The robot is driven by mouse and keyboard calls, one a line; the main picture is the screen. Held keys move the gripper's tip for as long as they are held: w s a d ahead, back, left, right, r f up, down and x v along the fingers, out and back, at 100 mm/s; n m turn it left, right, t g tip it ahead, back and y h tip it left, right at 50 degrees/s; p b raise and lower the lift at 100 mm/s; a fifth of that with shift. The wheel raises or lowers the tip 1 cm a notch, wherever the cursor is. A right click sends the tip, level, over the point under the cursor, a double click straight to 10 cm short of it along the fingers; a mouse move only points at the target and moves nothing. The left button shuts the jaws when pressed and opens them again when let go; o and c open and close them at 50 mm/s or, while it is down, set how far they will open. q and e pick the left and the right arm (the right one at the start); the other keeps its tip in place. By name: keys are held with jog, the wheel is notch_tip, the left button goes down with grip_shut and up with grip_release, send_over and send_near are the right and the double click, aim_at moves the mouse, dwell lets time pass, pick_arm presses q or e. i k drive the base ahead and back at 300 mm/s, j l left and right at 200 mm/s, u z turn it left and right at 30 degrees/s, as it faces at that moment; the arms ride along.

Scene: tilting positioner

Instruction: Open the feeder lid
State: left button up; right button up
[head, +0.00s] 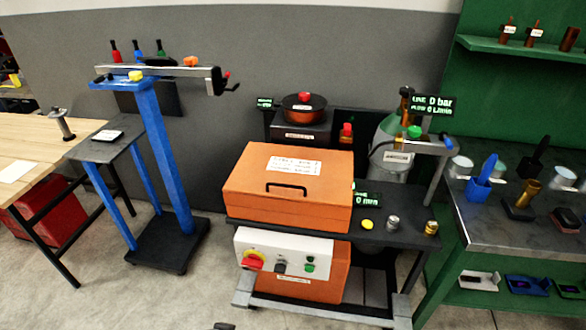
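The feeder appears to be the large orange box (318,212) on the dark cart top in the middle of the head view. Its orange lid (255,170) is down and looks closed. A white label with several text lines lies on the lid's upper face. A black bar handle (286,187) is on the sloping front side, below the label. Neither of my grippers is in view, and nothing touches the lid or the handle.
Behind the box stand a round dark pot (304,107) and a grey cylinder (393,134). A control panel (283,252) with a red-and-yellow knob is below. A blue-post stand (167,160) is left; a metal-topped green bench (480,218) is right. Floor before the stand is clear.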

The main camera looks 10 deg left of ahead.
aim_at(314, 175)
jog(key=i+j, duration=0.85)
jog(key=i, duration=0.2)
